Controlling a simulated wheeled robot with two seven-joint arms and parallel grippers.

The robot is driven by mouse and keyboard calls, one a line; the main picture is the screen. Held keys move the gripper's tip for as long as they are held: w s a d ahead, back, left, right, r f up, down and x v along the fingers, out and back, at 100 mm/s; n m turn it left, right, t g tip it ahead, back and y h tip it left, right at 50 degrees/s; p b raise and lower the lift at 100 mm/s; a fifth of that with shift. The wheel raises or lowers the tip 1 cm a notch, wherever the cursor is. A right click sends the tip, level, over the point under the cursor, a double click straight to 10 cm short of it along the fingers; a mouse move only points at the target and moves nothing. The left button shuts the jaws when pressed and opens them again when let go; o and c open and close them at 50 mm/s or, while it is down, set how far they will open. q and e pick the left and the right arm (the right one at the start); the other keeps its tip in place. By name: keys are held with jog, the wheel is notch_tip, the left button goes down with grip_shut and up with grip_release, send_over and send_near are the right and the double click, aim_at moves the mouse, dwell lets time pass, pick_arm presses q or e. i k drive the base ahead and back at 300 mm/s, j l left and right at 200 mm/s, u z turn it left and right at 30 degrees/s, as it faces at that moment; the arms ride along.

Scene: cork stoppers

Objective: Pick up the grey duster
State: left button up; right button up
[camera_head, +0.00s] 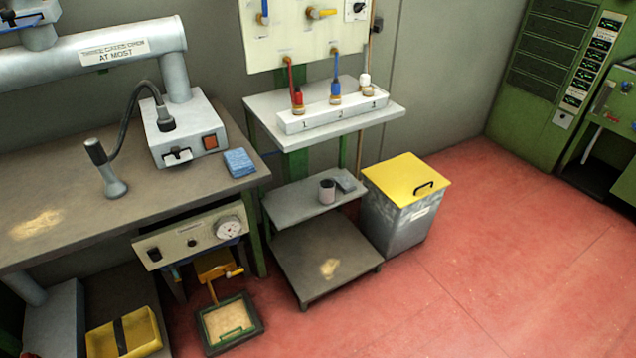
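A small folded grey cloth, which looks like the grey duster (345,182), lies on the small grey shelf (290,207) below the white stand. It lies just right of and behind a grey cup-like pot (327,191), and I cannot tell whether they touch. A folded blue cloth (239,163) lies on the right end of the workbench. Neither of my grippers shows in the view.
The workbench (60,195) fills the left, with a grey machine (186,130) on it. A grey bin with a yellow lid (407,180) stands right of the shelf. A tray (230,323) sits lower left. The red floor (480,260) is clear at right.

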aim_at(344, 185)
jog(key=i+l+u, duration=0.25)
jog(key=l+u, duration=0.25)
jog(key=l, duration=0.25)
jog(key=i+l+u, duration=0.1)
jog(key=l+u, duration=0.15)
jog(key=l, duration=0.15)
